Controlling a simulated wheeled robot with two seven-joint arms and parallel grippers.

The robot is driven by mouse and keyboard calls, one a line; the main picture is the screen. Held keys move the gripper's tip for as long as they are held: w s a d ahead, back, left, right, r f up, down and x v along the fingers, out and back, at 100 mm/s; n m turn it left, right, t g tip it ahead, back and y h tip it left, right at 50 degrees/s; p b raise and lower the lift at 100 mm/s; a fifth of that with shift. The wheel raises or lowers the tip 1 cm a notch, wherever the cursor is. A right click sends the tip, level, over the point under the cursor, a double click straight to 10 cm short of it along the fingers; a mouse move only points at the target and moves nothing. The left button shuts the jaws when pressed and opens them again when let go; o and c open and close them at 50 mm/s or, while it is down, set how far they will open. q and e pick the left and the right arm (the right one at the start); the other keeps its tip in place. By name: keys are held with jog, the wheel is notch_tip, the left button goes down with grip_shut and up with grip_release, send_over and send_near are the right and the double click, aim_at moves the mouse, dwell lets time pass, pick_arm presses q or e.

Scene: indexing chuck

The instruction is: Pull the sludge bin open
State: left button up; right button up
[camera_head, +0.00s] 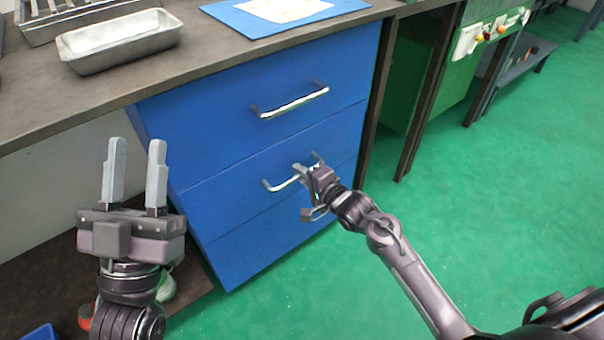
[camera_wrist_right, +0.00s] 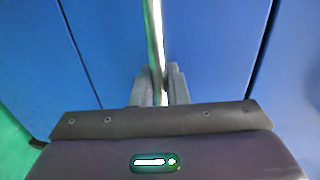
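The blue drawer cabinet (camera_head: 235,125) stands under the workbench, with a bar handle (camera_head: 290,102) on its upper front. The lower front (camera_head: 240,205) has another bar handle (camera_head: 278,186); no label marks either as the sludge bin. The lower front looks flush with the cabinet. My right gripper (camera_head: 303,174) is at the lower handle and hides part of it. In the right wrist view, the fingers of my right gripper (camera_wrist_right: 159,88) are close together on both sides of the bar (camera_wrist_right: 157,40). My left gripper (camera_head: 137,145) is open and empty, left of the cabinet.
The workbench top (camera_head: 210,55) overhangs the cabinet and carries a metal tray (camera_head: 118,42), a rack and a blue board (camera_head: 240,18). Dark bench legs (camera_head: 425,100) stand right of the cabinet. The green floor (camera_head: 480,210) in front is clear apart from my right arm.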

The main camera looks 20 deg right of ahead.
grip_shut()
jog(key=shift+s, duration=0.1)
